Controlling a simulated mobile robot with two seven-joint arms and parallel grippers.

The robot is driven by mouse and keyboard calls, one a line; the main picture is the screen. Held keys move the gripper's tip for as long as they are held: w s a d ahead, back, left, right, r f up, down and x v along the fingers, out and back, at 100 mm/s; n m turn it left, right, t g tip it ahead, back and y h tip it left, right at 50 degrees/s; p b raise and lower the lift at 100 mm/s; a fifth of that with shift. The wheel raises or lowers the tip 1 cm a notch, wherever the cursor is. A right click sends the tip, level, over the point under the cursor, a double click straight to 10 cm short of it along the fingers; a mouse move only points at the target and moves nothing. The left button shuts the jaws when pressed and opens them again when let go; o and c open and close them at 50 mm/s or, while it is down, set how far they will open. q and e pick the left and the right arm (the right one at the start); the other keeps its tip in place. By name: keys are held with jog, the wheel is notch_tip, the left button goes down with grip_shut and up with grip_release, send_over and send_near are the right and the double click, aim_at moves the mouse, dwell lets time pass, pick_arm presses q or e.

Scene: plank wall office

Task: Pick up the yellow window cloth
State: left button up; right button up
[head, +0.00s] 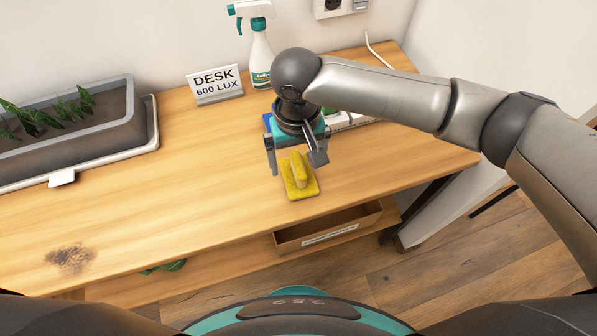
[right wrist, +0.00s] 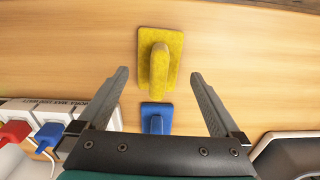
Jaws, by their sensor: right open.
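The yellow window cloth (head: 299,178) lies on the desk near its front edge, with a raised ridge along its middle. My right gripper (head: 294,160) is open just behind and above it in the head view, with nothing between the fingers. In the right wrist view the yellow cloth (right wrist: 159,62) lies just beyond and between the open fingertips (right wrist: 158,78); I see no contact. A blue cloth of similar shape (right wrist: 156,118) lies between the fingers, lower in that view. It is mostly hidden behind my gripper in the head view. My left gripper is not in view.
A spray bottle (head: 261,55) and a desk sign (head: 214,83) stand at the back. A planter (head: 70,125) stands at the left. A power strip (right wrist: 48,118) with red and blue plugs lies beside the blue cloth.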

aim_at(298, 162)
notch_tip(298, 162, down, 4)
jog(key=shift+d+f+b, duration=0.1)
jog(key=shift+f+b, duration=0.05)
jog(key=shift+b, duration=0.5)
jog(key=shift+c, duration=0.4)
jog(key=c, duration=1.1)
jog(key=shift+c, duration=0.2)
notch_tip(298, 162, up, 20)
jog(key=p, duration=0.5)
